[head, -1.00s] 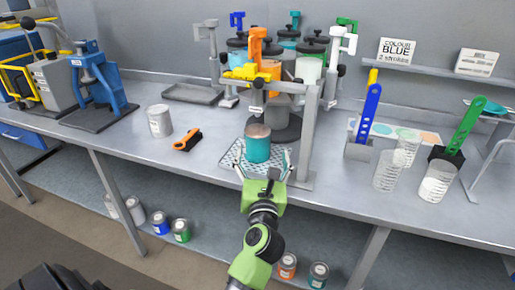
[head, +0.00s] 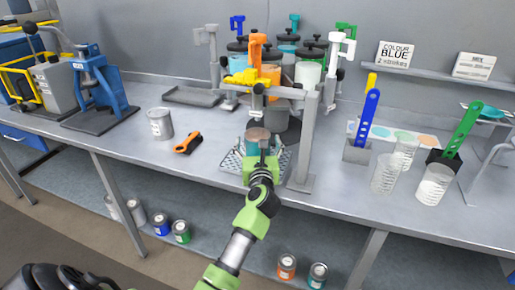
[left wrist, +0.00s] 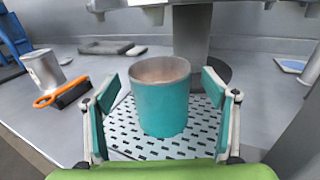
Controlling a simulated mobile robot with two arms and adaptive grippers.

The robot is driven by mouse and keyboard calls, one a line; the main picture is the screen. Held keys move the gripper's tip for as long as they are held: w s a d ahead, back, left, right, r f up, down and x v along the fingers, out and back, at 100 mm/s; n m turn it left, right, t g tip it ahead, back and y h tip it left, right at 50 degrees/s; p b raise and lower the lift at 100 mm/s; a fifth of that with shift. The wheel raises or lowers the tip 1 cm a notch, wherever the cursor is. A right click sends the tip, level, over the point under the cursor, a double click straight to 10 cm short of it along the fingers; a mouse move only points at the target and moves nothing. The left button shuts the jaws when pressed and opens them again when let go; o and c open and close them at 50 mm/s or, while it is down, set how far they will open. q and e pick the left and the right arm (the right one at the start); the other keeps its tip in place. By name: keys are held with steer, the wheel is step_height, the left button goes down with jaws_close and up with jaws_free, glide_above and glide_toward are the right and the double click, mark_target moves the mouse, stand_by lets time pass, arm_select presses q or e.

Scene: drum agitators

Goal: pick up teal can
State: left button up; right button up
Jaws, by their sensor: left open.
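The teal can (left wrist: 162,105) stands upright on a perforated drip tray (left wrist: 125,135) in the left wrist view. Its top looks brownish. In the head view the teal can (head: 257,134) shows only in its upper part, behind my left gripper (head: 260,150). In the left wrist view my left gripper (left wrist: 162,118) is open, with one finger on each side of the can and a visible gap on both sides. My right gripper is not in view.
The dispenser frame (head: 305,140) with its post stands close behind and right of the can. Clear beakers (head: 387,174) and a blue scoop (head: 369,118) stand right.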

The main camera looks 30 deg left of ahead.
arm_select(q)
steer(key=shift+x, duration=1.45)
steer(key=c, duration=1.5)
steer(key=shift+r, duration=0.1)
steer(key=shift+r, duration=0.15)
